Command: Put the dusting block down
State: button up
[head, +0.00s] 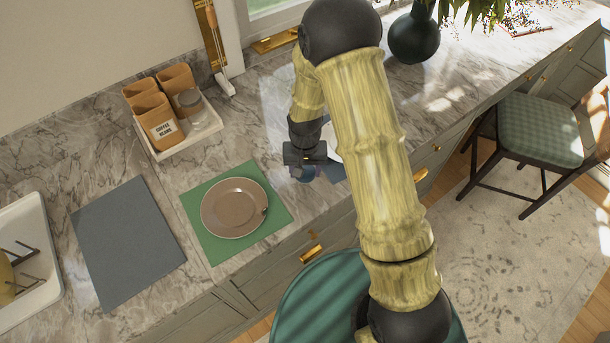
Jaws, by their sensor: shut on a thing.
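My gripper (306,166) is over the marble counter (235,145), to the right of the green mat (193,203) and the brown plate (234,206). It is shut on a small bluish thing, which I take to be the dusting block (309,174). The block is mostly hidden by the gripper, so its shape is unclear. I cannot tell whether it touches the counter. A dark blue patch (333,172) and a whitish thing (334,153) show beside the gripper, partly behind my arm.
A white tray (205,138) with several tan canisters (155,118) and a glass jar (187,101) stands at the back. A grey mat (128,240) lies bare at left. A white basin (30,250) is at far left, and a dark vase (414,38) at back right.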

aim_at(305, 179)
jog(key=shift+f+p, duration=0.6)
jog(key=shift+f, duration=1.5)
jog(key=shift+f, duration=0.3)
